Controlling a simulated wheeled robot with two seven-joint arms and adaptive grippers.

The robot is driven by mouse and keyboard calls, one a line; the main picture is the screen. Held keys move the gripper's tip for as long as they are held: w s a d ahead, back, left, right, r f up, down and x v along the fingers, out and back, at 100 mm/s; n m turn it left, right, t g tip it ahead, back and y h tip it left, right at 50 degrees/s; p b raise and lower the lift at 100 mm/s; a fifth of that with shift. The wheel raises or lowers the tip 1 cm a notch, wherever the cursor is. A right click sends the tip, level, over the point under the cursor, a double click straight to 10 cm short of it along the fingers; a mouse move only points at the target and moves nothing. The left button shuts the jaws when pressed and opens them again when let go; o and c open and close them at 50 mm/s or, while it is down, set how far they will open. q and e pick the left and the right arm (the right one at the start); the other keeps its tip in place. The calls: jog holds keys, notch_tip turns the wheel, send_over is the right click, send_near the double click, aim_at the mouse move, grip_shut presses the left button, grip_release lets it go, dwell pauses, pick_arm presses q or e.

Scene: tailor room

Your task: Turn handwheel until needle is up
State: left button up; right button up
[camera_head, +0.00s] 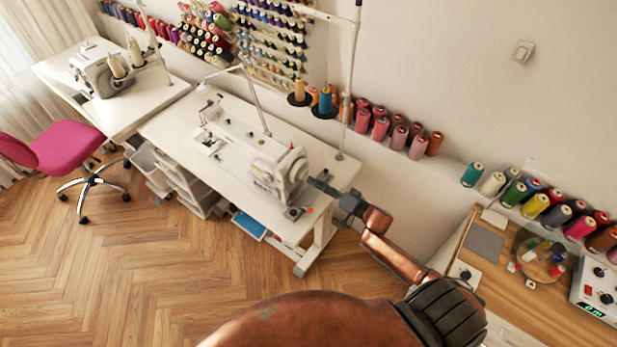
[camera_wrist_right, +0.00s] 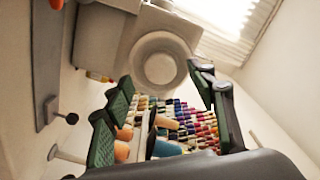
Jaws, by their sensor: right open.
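The white sewing machine (camera_head: 245,150) stands on a white table. Its round handwheel (camera_head: 297,170) is at the machine's right end, and it also shows in the right wrist view (camera_wrist_right: 158,66) as a pale disc with a raised rim. My right gripper (camera_head: 322,186) is just right of the handwheel. In the right wrist view its green-padded fingers (camera_wrist_right: 162,84) are spread apart with nothing between them, and the handwheel lies beyond the tips. Contact cannot be made out. The needle end is at the machine's left, but the needle is too small to tell its height. My left gripper is out of view.
The sewing table (camera_head: 160,130) carries a thin thread stand (camera_head: 258,100). Thread cones (camera_head: 380,130) line the wall ledge behind. A wooden desk (camera_head: 510,290) is at right, a pink chair (camera_head: 65,150) at left. The wooden floor (camera_head: 180,270) in front is clear.

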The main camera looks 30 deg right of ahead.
aim_at(306, 176)
jog(key=shift+x, duration=2.3)
jog(key=shift+s, duration=0.1)
jog(key=shift+c, duration=0.2)
jog(key=c, duration=1.1)
